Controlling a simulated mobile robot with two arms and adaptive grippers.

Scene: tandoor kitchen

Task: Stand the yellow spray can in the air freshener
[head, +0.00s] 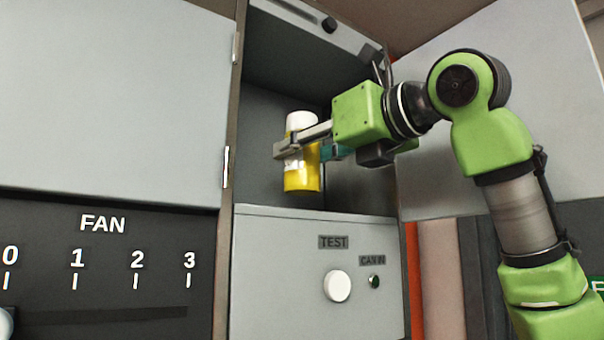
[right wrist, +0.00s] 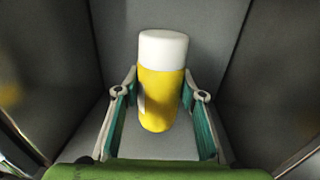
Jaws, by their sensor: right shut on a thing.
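The yellow spray can (head: 302,176) has a white cap and is upright inside the open air freshener (head: 282,155), a grey box-like housing. My right gripper (head: 300,146) reaches in from the right and is shut around the can's upper body. In the right wrist view the can (right wrist: 160,95) stands between the two fingers (right wrist: 160,100), with grey walls behind and at both sides. The can's base shows near the floor of the compartment; I cannot tell whether it touches. My left gripper is not in view.
Below the compartment is a grey panel with a white TEST button (head: 337,286) and a green CAN IN light (head: 375,281). The open door (head: 500,100) stands to the right, behind my arm. A FAN scale (head: 100,260) is at the lower left.

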